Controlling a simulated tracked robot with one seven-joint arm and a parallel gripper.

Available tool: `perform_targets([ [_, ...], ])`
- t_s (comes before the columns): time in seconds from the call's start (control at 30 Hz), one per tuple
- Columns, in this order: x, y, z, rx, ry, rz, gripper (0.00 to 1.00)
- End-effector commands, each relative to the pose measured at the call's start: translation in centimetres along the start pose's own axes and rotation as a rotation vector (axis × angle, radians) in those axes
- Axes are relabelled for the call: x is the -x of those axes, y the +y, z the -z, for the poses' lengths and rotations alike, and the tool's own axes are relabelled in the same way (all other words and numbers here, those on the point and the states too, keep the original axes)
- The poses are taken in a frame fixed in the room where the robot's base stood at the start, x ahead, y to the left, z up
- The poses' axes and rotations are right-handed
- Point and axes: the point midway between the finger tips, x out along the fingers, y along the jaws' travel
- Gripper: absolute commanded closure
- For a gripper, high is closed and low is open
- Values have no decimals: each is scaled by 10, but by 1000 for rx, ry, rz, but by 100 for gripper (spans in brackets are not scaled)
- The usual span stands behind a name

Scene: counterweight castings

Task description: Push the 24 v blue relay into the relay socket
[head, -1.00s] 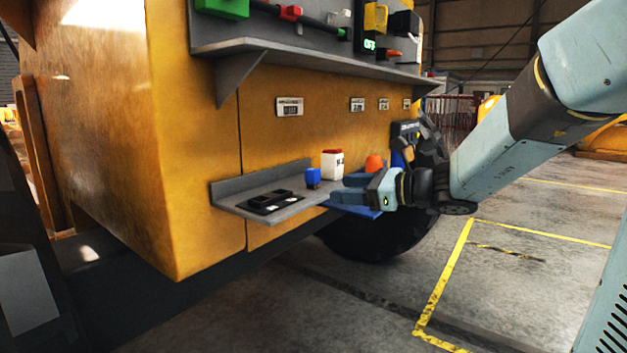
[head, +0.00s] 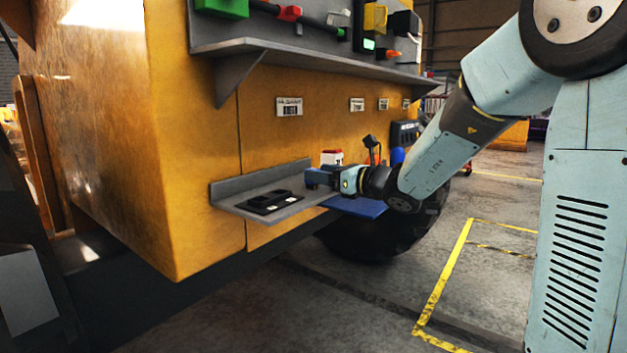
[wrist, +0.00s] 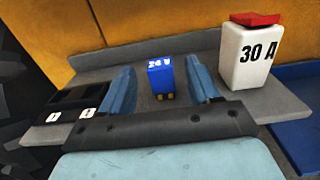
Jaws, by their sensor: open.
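The blue relay (wrist: 160,78), marked "24 V", stands on the grey shelf (wrist: 190,118) in the wrist view. Its copper-coloured pins show at its lower end. My gripper (wrist: 162,84) is open, with one blue finger on each side of the relay. A gap shows at each side, and I cannot tell of any contact. In the head view my gripper (head: 318,177) hides the relay. The black relay socket (wrist: 80,105) lies on the shelf left of the gripper, with two white labels on its front. It also shows in the head view (head: 270,202).
A blue surface (head: 357,207) adjoins the shelf's right end. The yellow machine wall rises behind, and a larger shelf (head: 330,62) with several parts hangs above.

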Motion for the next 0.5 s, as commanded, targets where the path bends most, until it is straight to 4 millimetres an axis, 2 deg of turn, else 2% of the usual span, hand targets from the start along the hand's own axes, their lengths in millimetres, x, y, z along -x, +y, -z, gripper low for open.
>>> perform_targets([
  [0.17, -10, 1, 0, 0, 0, -2, 38],
  [0.5, -51, 1, -2, 1, 1, -2, 38],
])
